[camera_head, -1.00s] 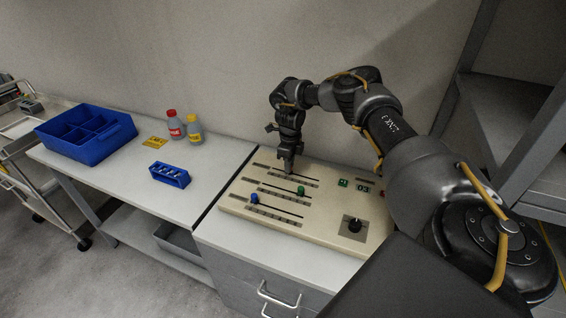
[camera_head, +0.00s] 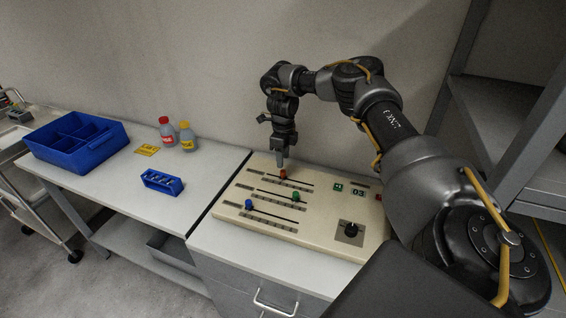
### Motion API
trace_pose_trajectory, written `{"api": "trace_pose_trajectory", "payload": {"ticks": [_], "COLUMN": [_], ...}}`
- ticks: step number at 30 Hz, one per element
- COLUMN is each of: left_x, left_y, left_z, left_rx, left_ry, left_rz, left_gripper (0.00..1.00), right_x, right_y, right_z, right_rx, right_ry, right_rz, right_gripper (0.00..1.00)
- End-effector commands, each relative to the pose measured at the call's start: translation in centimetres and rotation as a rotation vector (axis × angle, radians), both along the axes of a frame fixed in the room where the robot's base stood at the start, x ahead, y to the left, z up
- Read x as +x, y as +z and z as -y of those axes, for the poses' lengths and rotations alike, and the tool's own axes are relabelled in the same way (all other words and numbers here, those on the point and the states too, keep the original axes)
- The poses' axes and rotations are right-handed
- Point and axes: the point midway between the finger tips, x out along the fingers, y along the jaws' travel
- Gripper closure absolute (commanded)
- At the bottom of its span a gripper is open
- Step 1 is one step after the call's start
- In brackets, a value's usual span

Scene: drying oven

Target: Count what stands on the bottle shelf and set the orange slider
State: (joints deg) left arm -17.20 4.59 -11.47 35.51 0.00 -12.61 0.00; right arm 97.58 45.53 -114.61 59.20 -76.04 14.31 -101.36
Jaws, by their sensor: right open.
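The control panel (camera_head: 322,225) is beige and lies on a white-topped cabinet. It has three slots with knobs: an orange-red slider (camera_head: 283,173) in the far slot, a green one (camera_head: 295,196) in the middle and a blue one (camera_head: 249,204) in the near one. My right gripper (camera_head: 281,164) points down just above the orange-red slider, open; I cannot tell whether it touches it. Two bottles stand on the left table, one red-capped (camera_head: 166,133) and one yellow-capped (camera_head: 187,137), by a yellow label (camera_head: 147,150). I cannot tell which surface is the bottle shelf. My left gripper is out of view.
A blue divided bin (camera_head: 75,143) and a small blue rack (camera_head: 161,182) are on the left table. A grey shelf unit (camera_head: 510,110) stands at the right, behind my right arm.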

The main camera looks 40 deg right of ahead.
Motion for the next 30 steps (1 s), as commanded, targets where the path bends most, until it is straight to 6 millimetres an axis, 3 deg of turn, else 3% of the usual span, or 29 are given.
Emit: {"api": "trace_pose_trajectory", "payload": {"ticks": [6,10,30], "left_x": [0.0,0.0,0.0], "left_y": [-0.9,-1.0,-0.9], "left_z": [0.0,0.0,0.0], "left_rx": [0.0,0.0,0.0], "left_ry": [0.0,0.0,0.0], "left_rz": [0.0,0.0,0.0], "left_gripper": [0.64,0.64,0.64], "right_x": [0.1,0.0,0.0], "right_y": [3.6,4.8,5.2], "right_z": [0.0,0.0,-0.2], "right_rx": [0.001,0.001,0.0], "right_ry": [-0.001,0.0,0.003], "right_rz": [0.002,0.0,-0.001], "right_gripper": [0.59,0.59,0.59]}}
